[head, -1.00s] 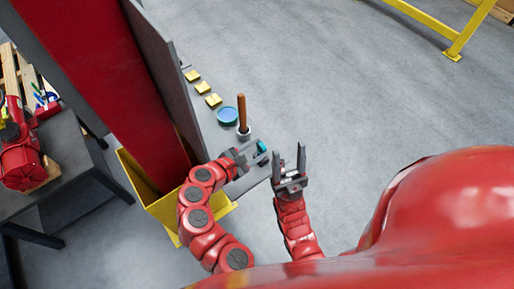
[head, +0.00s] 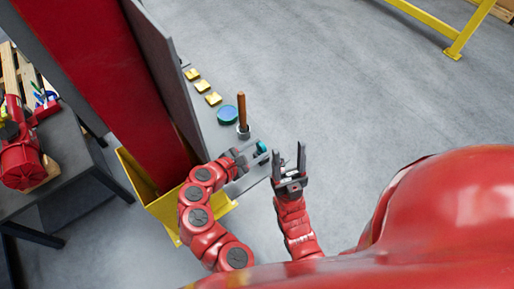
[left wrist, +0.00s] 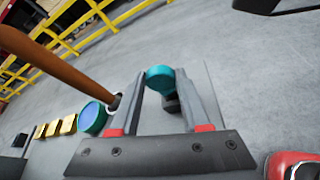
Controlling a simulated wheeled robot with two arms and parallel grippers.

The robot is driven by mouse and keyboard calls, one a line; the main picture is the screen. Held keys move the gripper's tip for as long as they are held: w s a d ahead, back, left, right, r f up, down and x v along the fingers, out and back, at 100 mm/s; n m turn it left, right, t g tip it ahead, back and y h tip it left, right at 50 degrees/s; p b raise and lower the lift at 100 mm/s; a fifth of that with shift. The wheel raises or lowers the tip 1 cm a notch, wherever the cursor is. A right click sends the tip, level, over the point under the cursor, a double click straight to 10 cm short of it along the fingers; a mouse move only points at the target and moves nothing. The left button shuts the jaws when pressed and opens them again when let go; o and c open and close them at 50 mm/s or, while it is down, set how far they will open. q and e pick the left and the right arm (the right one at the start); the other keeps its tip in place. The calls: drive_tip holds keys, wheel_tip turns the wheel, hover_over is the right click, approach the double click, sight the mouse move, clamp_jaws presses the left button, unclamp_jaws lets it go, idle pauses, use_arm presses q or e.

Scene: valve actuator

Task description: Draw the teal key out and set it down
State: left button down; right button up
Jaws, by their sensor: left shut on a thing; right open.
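The teal key (head: 262,148) has a round teal head, which also shows in the left wrist view (left wrist: 160,78) between the fingertips. My left gripper (head: 254,153) is shut on it, its two fingers (left wrist: 162,88) on either side of the head. A dark piece (left wrist: 172,104) shows just below the head. I cannot tell if it is the key's shaft or its socket, or how far the key is drawn out. My right gripper (head: 288,160) is open and empty, to the right of the left one, fingers pointing up in the picture.
A brown rod (head: 241,108) stands upright in a grey collar (head: 243,132) beyond the left gripper. A blue-green disc (head: 227,115) and several yellow blocks (head: 213,99) line the grey shelf by the tall panel (head: 165,65). Open floor (head: 370,110) lies to the right.

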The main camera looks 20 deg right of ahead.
use_arm(q)
drive_tip(key=shift+f+b, duration=0.85)
drive_tip(key=shift+f, duration=0.4)
drive_tip(key=shift+c, duration=1.5)
unclamp_jaws()
drive_tip(key=shift+r, duration=0.1)
drive_tip(key=shift+s+a+r, duration=0.2)
drive_tip(key=shift+s+a, duration=0.1)
drive_tip(key=shift+a, duration=0.15)
drive_tip(key=v, duration=0.5)
drive_tip(key=shift+a+b, duration=0.1)
drive_tip(key=shift+b, duration=0.25)
drive_tip(key=p+v, duration=0.5)
drive_tip(key=v, duration=0.6)
